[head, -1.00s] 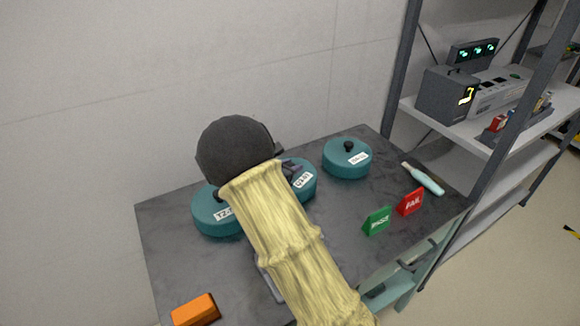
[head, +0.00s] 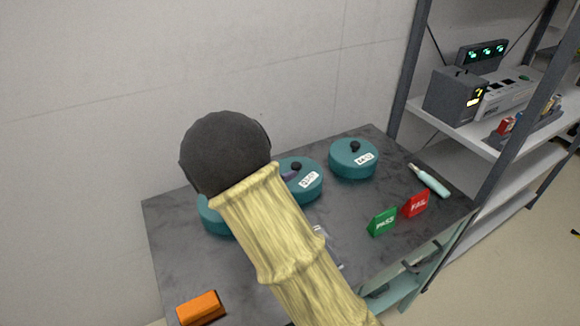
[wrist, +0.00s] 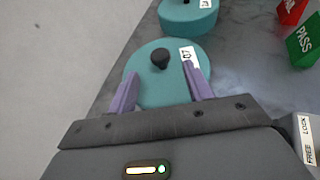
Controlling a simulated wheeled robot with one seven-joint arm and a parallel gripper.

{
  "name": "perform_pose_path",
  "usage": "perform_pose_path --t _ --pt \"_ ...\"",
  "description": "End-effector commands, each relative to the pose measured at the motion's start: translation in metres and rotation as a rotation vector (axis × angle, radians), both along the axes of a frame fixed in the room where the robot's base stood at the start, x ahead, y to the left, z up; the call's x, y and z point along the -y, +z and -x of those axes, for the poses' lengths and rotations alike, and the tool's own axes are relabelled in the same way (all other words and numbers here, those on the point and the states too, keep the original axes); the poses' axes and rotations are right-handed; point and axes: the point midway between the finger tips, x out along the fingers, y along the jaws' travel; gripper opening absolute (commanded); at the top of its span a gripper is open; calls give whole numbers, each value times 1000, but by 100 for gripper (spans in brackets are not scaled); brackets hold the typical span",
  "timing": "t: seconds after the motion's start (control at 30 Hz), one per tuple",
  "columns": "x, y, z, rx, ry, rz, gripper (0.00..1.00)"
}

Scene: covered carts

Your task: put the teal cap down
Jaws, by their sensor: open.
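Three teal caps with black knobs and white labels sit on the dark cart top (head: 170,245). The left cap (head: 216,222) is mostly hidden behind my arm in the head view. The middle cap (head: 308,188) rests flat, and the right cap (head: 353,165) stands apart from it. In the wrist view, my gripper (wrist: 162,88) has its two purple fingers spread apart. A teal cap (wrist: 150,90) lies beyond them, its knob free between the fingers' lines and nothing gripped. Another cap (wrist: 188,20) shows at the top. In the head view my gripper's dark wrist hides most of the fingers.
A green PASS sign (head: 382,222), a red FAIL sign (head: 416,204) and a pale teal tool (head: 430,181) stand or lie at the right. An orange block (head: 201,307) is at the front left. A wall backs the cart; a shelf (head: 480,125) with devices is right.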

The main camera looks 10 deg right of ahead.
Motion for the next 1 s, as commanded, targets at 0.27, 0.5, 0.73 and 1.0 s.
perform_pose_path --t 0.27,0.5,0.73,1.0 --pt "-26 15 23 1 0 -1 51" --pt "-28 15 24 -1 0 1 51" --pt "-29 15 24 0 2 0 51" --pt "-18 21 31 -1 -44 -49 51"
